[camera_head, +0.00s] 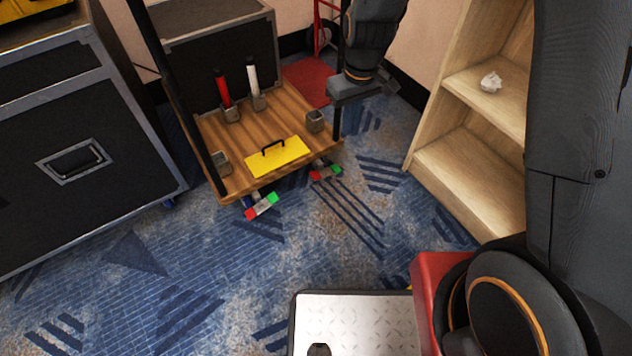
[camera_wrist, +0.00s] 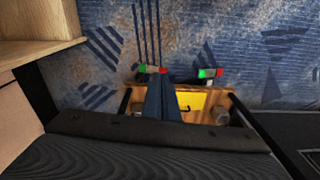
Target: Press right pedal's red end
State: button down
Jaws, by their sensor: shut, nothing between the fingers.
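The right pedal (camera_head: 325,172) sits low at the front right corner of the wooden cart. Its red end is on the left and its green end on the right in the head view. In the wrist view this pedal (camera_wrist: 151,69) appears mirrored, green left and red right. My gripper (camera_wrist: 155,78) is shut and empty. Its fingertips overlap the lower edge of the pedal near the red end in the picture; contact cannot be told. The left pedal (camera_head: 262,206), also red and green, is at the cart's front left corner and shows in the wrist view (camera_wrist: 208,73).
The wooden cart (camera_head: 240,140) carries a yellow plate with a black handle (camera_head: 277,157) and has dark upright posts. A black case (camera_head: 90,150) stands left, a wooden shelf (camera_head: 470,175) right. Patterned carpet (camera_head: 330,225) in front of the cart is clear.

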aim_at(317, 175)
jog(key=w+a+f+n+b, duration=0.1)
jog(key=w+a+f+b, duration=0.1)
jog(key=f+b, duration=0.2)
jog(key=w+a+f+n+b, duration=0.1)
jog(key=w+a+f+b, duration=0.2)
jog(key=f, duration=0.8)
jog(key=w+a+f+b, duration=0.2)
jog(key=f+b, duration=0.3)
jog(key=f, duration=0.3)
jog(key=shift+w+a+f+n, duration=0.15)
jog(key=shift+w+a+n, duration=0.1)
jog(key=shift+w+n, duration=0.15)
jog(key=shift+f, duration=0.1)
jog(key=f+b, duration=0.6)
jog(key=shift+w+a+f+b, duration=0.2)
jog(key=shift+w+f+b, duration=0.1)
jog(key=shift+f, duration=0.1)
